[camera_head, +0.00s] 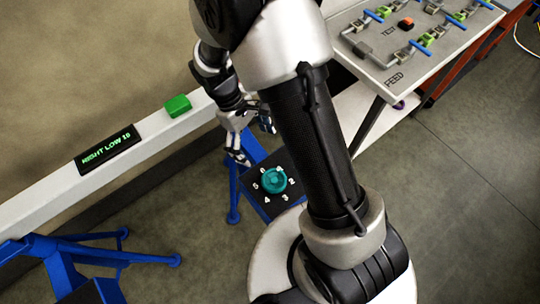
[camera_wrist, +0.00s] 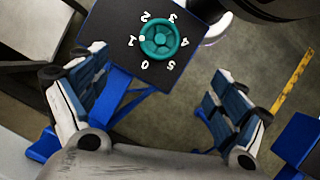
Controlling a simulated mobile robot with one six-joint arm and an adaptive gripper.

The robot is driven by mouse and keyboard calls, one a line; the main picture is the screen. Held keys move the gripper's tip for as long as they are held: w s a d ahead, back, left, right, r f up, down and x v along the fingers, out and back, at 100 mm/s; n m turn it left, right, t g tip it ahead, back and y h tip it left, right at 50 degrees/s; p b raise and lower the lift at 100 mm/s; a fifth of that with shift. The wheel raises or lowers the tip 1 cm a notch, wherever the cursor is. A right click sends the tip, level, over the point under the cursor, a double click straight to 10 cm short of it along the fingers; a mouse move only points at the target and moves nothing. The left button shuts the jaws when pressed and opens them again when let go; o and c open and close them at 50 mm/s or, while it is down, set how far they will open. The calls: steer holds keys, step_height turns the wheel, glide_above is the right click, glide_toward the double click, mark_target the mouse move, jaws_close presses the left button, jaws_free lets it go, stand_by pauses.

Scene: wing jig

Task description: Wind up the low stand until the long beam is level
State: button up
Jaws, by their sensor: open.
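The long white beam (camera_head: 152,146) runs diagonally across the head view. A black display (camera_head: 107,149) on it seems to read "RIGHT LOW 10"; its last digit is unclear. A blue stand (camera_head: 234,190) at the right carries a black plate with numerals 0 to 5 around a teal knob (camera_head: 274,180). In the wrist view the knob (camera_wrist: 163,40) has a white dot beside the 1. My gripper (camera_head: 252,140) is open and empty, its fingers (camera_wrist: 158,88) apart. The knob lies beyond the fingertips in the wrist view, not between them.
A green block (camera_head: 177,105) sits on the beam. Another blue stand (camera_head: 62,262) is at the lower left. A table marked FEED and TEST (camera_head: 385,63), with clamps, stands at the upper right. A yellow floor strip (camera_wrist: 292,82) shows in the wrist view. Floor at the lower right is clear.

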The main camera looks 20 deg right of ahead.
mark_target(275, 180)
steer(key=b+x, duration=0.5)
steer(key=x, duration=1.2)
steer(key=shift+s+f+b, duration=0.1)
steer(key=shift+s+b, duration=0.05)
steer(key=shift+b, duration=0.2)
steer(key=shift+c, duration=0.5)
steer(key=c, duration=1)
